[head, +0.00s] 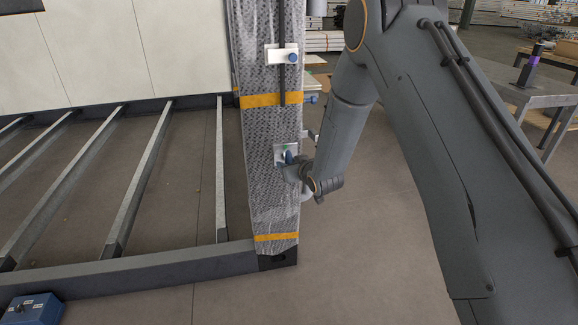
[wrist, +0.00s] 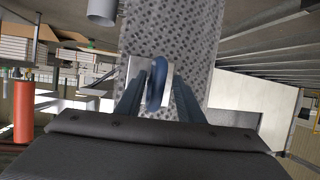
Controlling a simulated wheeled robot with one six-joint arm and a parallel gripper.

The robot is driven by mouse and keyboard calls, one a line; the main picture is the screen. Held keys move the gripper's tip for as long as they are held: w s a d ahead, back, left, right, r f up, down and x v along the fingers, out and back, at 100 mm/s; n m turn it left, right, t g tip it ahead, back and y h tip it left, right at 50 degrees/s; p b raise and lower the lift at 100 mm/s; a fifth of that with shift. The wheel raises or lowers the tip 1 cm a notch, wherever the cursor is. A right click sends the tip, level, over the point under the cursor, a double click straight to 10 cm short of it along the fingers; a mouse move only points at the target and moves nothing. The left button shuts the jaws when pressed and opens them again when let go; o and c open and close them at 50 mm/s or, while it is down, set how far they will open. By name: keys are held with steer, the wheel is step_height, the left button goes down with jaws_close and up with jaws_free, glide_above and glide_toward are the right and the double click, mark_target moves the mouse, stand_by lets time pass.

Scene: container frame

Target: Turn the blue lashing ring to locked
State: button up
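The blue lashing ring (wrist: 158,84) stands out from a pale plate (head: 279,149) low on the wrapped, grey-patterned post. In the wrist view the ring appears nearly edge-on and upright. In the head view the ring (head: 289,157) is small and partly hidden by my gripper (head: 287,167). A small green mark shows on the plate above it. My gripper (wrist: 160,88) has one finger on each side of the ring, with narrow gaps seeming to show between them. I cannot tell whether either finger touches it.
The post (head: 270,205) has orange bands and a higher white plate (head: 274,54) with a blue knob (head: 292,57). Dark frame beams and grey slats lie left. A blue box (head: 32,309) sits at bottom left. A grey table (head: 535,97) stands right; floor between is clear.

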steer(key=shift+s+d+f, duration=0.15)
steer(key=v, duration=0.7)
steer(key=shift+s+r, duration=0.2)
steer(key=shift+s, duration=0.05)
steer(key=shift+d, duration=0.25)
steer(key=s+d+r+m+g+h+p, duration=0.25)
steer(key=s+d+r+g, duration=0.2)
steer(key=s+d, duration=0.6)
steer(key=s+d+r+m+g+h+p, duration=0.2)
steer(key=s+d+r+g+h+p, duration=0.35)
steer(key=s, duration=0.75)
steer(key=s+d+r+g+y, duration=0.1)
steer(key=s+d+r, duration=0.1)
steer(key=s, duration=0.5)
steer(key=s+d+r+m+g, duration=0.1)
steer(key=s+d+r, duration=0.1)
steer(key=s, duration=0.6)
steer(key=shift+s+r+y+p, duration=0.2)
steer(key=shift+r+y+p, duration=0.2)
steer(key=shift+r, duration=0.2)
steer(key=shift+d, duration=0.15)
